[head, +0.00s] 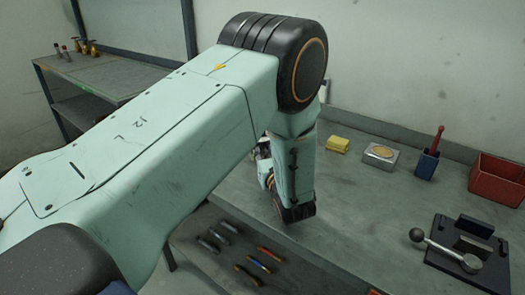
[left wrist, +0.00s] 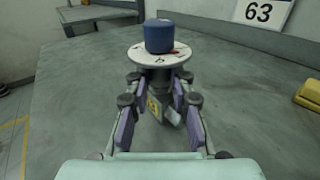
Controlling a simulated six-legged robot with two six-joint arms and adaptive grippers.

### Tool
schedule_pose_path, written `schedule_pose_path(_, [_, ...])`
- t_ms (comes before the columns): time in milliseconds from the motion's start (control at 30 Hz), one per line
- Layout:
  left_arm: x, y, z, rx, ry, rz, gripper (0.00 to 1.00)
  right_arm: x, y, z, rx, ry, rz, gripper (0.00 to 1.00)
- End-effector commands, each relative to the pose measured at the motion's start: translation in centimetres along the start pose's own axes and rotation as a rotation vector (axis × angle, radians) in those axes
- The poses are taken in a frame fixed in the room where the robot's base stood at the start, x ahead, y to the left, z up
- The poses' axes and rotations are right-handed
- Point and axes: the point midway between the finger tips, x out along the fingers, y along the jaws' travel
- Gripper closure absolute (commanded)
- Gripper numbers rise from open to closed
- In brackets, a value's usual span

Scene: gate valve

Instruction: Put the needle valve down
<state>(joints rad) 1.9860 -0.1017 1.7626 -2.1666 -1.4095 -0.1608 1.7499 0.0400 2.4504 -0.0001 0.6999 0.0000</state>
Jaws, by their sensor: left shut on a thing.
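The needle valve has a blue round knob (left wrist: 160,36) over a white disc (left wrist: 160,55), with a grey metal body below, upright in the left wrist view. My left gripper (left wrist: 160,100) is shut on the body, with purple-padded fingers at both sides. A yellow label shows low between the fingers. In the head view my own arm hides most of the gripper and the valve. I cannot tell whether the valve's base touches the workbench (head: 350,205). My right gripper is not in view.
On the bench to the right are a yellow block (head: 338,144), a tin (head: 380,154), a blue holder (head: 427,164) with a red-handled tool, a red bin (head: 498,180) and a black vise-like fixture (head: 470,250). Hand tools (head: 245,262) lie on the lower shelf. The bench middle is clear.

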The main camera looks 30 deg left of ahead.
Motion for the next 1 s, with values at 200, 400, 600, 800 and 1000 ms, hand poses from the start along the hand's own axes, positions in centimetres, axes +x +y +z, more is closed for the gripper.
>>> schedule_pose_path(200, [0.1, 0.0, -0.4, -0.003, -0.004, 0.001, 1.0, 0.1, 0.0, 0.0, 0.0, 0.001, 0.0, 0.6])
schedule_pose_path(400, [0.1, 0.0, -0.6, -0.001, 0.0, 0.001, 0.63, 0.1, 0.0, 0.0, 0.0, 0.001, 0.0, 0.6])
schedule_pose_path(600, [0.1, 0.0, -0.5, -0.001, -0.001, 0.001, 0.55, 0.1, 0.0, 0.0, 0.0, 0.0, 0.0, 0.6])
schedule_pose_path(800, [-0.1, 0.0, -0.5, -0.001, -0.001, 0.0, 0.55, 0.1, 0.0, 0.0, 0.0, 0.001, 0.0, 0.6])
schedule_pose_path(1000, [-2.2, -0.1, -0.4, 0.002, 0.0, -0.004, 0.55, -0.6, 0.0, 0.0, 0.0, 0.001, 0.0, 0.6])
